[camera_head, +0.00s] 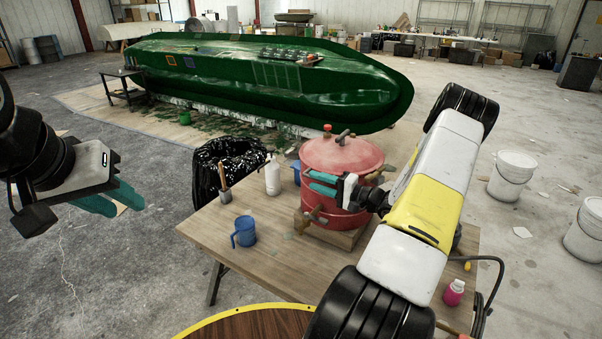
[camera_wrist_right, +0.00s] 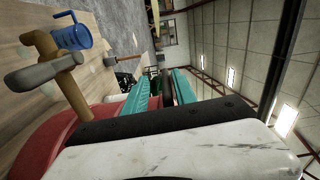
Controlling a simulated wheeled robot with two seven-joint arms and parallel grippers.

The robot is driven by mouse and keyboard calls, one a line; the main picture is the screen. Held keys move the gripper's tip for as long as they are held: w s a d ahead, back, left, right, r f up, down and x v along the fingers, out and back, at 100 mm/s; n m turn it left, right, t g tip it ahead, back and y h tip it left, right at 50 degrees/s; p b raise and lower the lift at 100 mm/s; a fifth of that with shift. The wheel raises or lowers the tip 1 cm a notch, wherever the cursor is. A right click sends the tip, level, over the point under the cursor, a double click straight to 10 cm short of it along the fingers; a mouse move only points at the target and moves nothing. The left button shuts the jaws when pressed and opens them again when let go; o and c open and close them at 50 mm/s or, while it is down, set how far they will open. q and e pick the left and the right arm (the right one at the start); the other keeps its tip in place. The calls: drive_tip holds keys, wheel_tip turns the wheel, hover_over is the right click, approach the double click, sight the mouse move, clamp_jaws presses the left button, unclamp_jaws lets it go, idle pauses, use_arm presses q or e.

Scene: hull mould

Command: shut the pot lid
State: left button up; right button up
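The red pot (camera_head: 348,196) stands on a wooden block on the table. Its red lid (camera_head: 335,155) lies over the top, with a grey fitting and a small red knob on it. I cannot tell whether it is fully seated. Tan clamp handles (camera_head: 312,216) stick out around the rim; one shows large in the wrist view (camera_wrist_right: 50,62). My right gripper (camera_head: 322,182) has its teal fingers in front of the pot's left side near the rim. In the wrist view its fingers (camera_wrist_right: 162,90) are apart, with nothing clearly held. My left gripper (camera_head: 112,199) is open and empty, left of the table.
On the table (camera_head: 275,226) are a blue mug (camera_head: 244,231), a white bottle (camera_head: 272,176) and a pink-capped bottle (camera_head: 454,291). A black-lined bin (camera_head: 228,160) stands behind the left edge. White buckets (camera_head: 512,176) stand right. The green hull mould (camera_head: 260,80) is behind.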

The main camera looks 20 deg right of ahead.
drive_tip(key=v, duration=0.7)
drive_tip(key=shift+s+d, duration=0.25)
drive_tip(key=shift+s, duration=0.05)
drive_tip(key=shift+d, duration=0.1)
